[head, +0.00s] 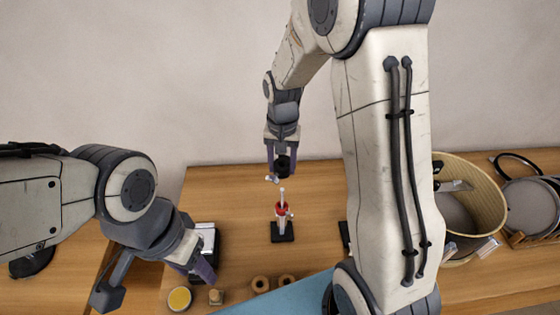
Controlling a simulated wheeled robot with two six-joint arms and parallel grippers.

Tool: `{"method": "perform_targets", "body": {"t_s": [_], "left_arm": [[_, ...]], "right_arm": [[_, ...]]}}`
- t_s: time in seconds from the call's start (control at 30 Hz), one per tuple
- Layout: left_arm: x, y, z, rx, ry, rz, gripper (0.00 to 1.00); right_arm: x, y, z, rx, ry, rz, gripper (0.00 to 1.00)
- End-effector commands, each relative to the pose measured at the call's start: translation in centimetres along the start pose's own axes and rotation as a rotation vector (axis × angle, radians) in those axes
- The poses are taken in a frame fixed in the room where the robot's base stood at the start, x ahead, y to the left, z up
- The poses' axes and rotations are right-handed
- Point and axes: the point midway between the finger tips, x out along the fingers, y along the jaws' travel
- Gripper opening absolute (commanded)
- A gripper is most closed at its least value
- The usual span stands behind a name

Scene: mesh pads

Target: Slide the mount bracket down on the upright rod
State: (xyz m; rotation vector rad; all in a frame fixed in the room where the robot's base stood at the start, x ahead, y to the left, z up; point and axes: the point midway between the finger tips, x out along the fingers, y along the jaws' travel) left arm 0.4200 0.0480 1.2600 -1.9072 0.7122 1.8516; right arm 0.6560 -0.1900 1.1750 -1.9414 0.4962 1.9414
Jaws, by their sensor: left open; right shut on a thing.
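The upright rod (282,194) stands on a black base (282,233) in the middle of the table, with a red collar (281,209) partway up. My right gripper (283,163) points down above the rod, shut on a black part (285,167) that looks like the mount bracket; a small pale piece shows at its lower left. The bracket appears just above the rod's top, apart from it; whether it is exactly in line I cannot tell. My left gripper (203,273) is open and empty at the lower left, low over the table, far from the rod; its fingers partly overlap in view.
A grey-white box (206,240) is behind my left gripper. A yellow disc (179,298), a small wooden block (215,297) and brown rings (260,284) lie at the front, beside a blue mat (285,301). A wooden drum (490,190) and round pads (530,207) are at right.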

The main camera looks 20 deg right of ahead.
Motion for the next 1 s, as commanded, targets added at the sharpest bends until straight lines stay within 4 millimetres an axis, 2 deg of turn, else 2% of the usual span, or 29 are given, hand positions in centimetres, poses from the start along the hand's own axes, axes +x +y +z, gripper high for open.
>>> {"method": "perform_targets", "body": {"t_s": [0.37, 1.0], "left_arm": [[-0.3, 0.0, 0.0, 0.0, 0.0, 0.0, 0.5], [2.0, -0.1, 0.1, -0.001, 0.0, 0.0, 0.5]], "right_arm": [[-0.2, 0.0, 0.1, 0.0, 0.0, 0.0, 0.0], [3.1, -0.2, 0.2, -0.002, 0.0, 0.0, 0.0]]}}
